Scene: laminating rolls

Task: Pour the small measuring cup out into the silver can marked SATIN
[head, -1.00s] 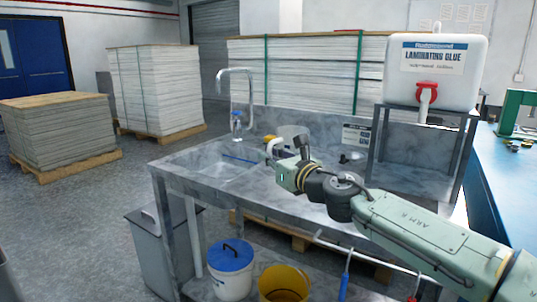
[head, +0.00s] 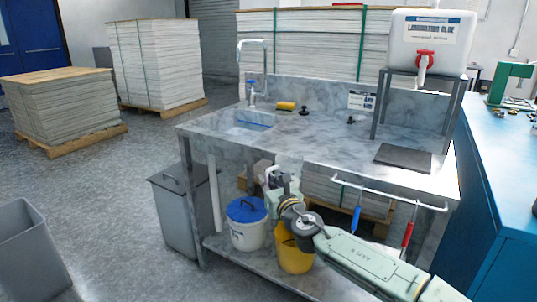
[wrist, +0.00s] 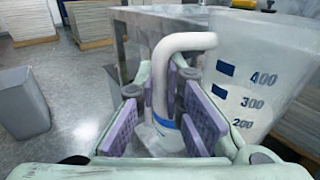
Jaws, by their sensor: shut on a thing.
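A translucent measuring cup with blue marks 200, 300 and 400 stands roughly upright at the right of the wrist view (wrist: 255,85). My gripper (wrist: 165,112) is shut on its white handle, with purple pads on both sides. In the head view the pale cup (head: 289,166) is held by my gripper (head: 274,176) in front of the sink bench, near its front edge. I cannot make out what is in the cup. I see no silver can marked SATIN in either current view.
Below are a blue-lidded bucket (head: 247,229) and a yellow bucket (head: 293,256). Grey bins stand at left (head: 30,255). A blue table (head: 495,165) is at right.

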